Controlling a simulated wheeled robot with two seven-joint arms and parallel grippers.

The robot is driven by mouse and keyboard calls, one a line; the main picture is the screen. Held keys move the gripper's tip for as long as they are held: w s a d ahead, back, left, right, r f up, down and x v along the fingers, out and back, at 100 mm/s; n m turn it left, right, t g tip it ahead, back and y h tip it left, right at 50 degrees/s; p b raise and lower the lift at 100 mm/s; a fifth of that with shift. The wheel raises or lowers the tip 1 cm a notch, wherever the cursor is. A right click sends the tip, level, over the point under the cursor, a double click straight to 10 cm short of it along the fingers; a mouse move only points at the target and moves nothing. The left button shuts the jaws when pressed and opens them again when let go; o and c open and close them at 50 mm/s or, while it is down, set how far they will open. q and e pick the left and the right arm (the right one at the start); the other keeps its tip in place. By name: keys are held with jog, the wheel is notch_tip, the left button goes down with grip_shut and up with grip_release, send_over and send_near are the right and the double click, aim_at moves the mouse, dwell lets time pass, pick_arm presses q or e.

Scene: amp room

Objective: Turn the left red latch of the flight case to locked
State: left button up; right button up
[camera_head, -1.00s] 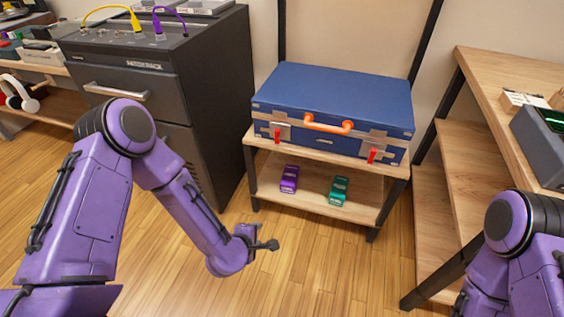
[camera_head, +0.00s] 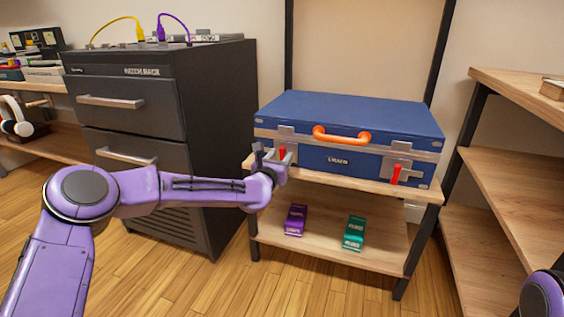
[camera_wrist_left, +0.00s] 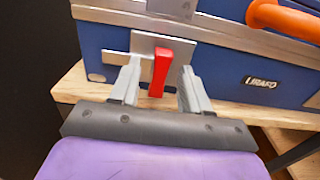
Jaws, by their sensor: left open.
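The blue flight case (camera_head: 345,117) lies shut on the upper shelf of a stand, with an orange handle (camera_head: 341,136) on its front. Its left red latch (camera_head: 282,153) hangs roughly upright on a metal plate. In the left wrist view the same latch (camera_wrist_left: 160,68) shows between my fingers, tilted only slightly. My left gripper (camera_head: 273,157) is open at the latch, with one finger on each side and gaps to both; it also shows in the left wrist view (camera_wrist_left: 160,88). The right red latch (camera_head: 396,174) hangs down. My right gripper is out of view.
The wooden shelf edge (camera_head: 350,187) runs just below the case. A dark drawer cabinet (camera_head: 160,130) stands left of the case, close behind my left arm. Wooden shelves (camera_head: 510,170) stand at right.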

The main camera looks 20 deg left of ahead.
pick_arm(q)
jog(key=shift+w, duration=0.9)
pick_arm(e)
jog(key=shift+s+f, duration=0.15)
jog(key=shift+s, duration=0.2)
pick_arm(q)
grip_shut()
